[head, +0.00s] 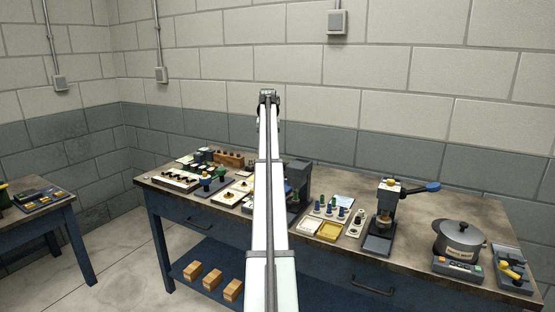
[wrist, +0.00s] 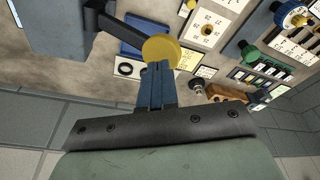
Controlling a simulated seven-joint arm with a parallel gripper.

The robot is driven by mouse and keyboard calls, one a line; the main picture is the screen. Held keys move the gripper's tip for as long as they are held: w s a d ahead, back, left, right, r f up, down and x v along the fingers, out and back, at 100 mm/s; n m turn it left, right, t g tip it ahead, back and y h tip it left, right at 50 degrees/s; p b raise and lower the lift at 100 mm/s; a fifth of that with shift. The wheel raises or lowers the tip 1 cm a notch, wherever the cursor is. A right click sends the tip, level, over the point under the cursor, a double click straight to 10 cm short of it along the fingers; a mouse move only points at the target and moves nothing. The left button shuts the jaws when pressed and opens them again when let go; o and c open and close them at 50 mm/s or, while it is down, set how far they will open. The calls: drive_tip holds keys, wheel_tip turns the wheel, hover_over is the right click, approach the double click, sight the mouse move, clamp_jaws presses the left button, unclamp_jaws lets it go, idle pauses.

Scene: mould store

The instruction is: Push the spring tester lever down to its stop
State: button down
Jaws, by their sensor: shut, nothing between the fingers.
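In the wrist view a black lever (wrist: 112,27) with a round yellow knob (wrist: 162,50) sticks out from a blue-grey housing (wrist: 60,25); I take this for the spring tester. My gripper (wrist: 156,68) is shut and empty. Its blue fingertips overlap the lower edge of the knob in the picture; whether they touch it I cannot tell. In the head view a dark grey upright housing (head: 299,174) stands on the bench, partly behind my arm. Its lever and my gripper are hidden there by the arm.
On the workbench (head: 460,205), right of my arm, stand a small press with a blue-handled lever (head: 420,188) and a grey pot (head: 460,238). A yellow tray (head: 330,231) lies nearer. Boards and small parts crowd the left half. A block wall is behind.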

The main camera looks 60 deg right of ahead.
drive_tip(key=s+a+x, duration=0.1)
drive_tip(key=x, duration=0.7)
drive_tip(key=shift+a+f, duration=0.25)
drive_tip(key=shift+f, duration=0.05)
idle(6.7)
